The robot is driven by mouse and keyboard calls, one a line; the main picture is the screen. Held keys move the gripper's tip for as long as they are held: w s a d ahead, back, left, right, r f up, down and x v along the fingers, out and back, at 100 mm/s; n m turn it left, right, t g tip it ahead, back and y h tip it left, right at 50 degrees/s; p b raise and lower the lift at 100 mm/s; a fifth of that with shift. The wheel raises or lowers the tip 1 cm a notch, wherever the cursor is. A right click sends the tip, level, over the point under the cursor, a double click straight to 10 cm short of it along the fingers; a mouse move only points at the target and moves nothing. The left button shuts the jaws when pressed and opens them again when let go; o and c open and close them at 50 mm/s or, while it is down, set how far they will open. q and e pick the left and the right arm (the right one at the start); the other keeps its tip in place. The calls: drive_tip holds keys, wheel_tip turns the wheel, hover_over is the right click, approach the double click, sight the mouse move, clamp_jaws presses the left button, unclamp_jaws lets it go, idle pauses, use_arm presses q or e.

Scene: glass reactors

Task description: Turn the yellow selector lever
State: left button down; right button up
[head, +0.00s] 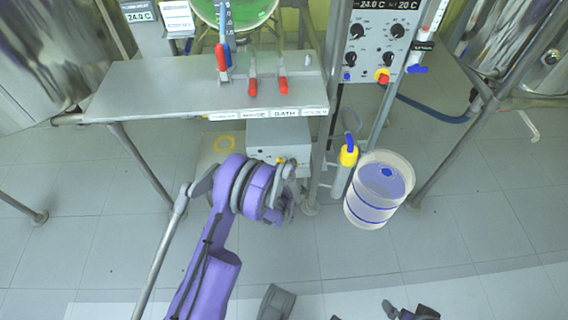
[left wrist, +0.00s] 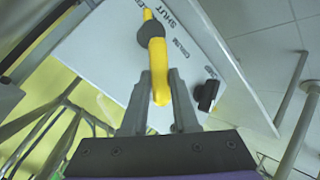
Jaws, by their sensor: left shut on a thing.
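The yellow selector lever (left wrist: 157,55) shows in the left wrist view. The panel has printed words, one reading "SHUT". My left gripper (left wrist: 160,82) is shut on the lever, with one finger on each side of it. In the head view my left gripper (head: 284,207) is at the front of a grey box (head: 278,133) under the bench, and my wrist hides most of the lever there. A dark part at the bottom edge seems to be my right gripper (head: 410,313), mostly cut off.
A steel bench (head: 150,98) with red-handled valves overhangs the grey box. A clear container with blue bands (head: 379,190) stands to the right, beside a post with a yellow and blue fitting (head: 348,154). A control panel (head: 375,45) is above. The floor in front is mostly clear.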

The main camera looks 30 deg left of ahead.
use_arm(q)
drive_tip(key=c, duration=0.9)
unclamp_jaws()
drive_tip(key=shift+c, duration=0.2)
drive_tip(key=p+v, duration=0.2)
drive_tip(key=v, duration=0.8)
drive_tip(key=shift+s+d+r, duration=0.15)
drive_tip(key=shift+s+r, duration=0.05)
drive_tip(key=shift+s, duration=0.15)
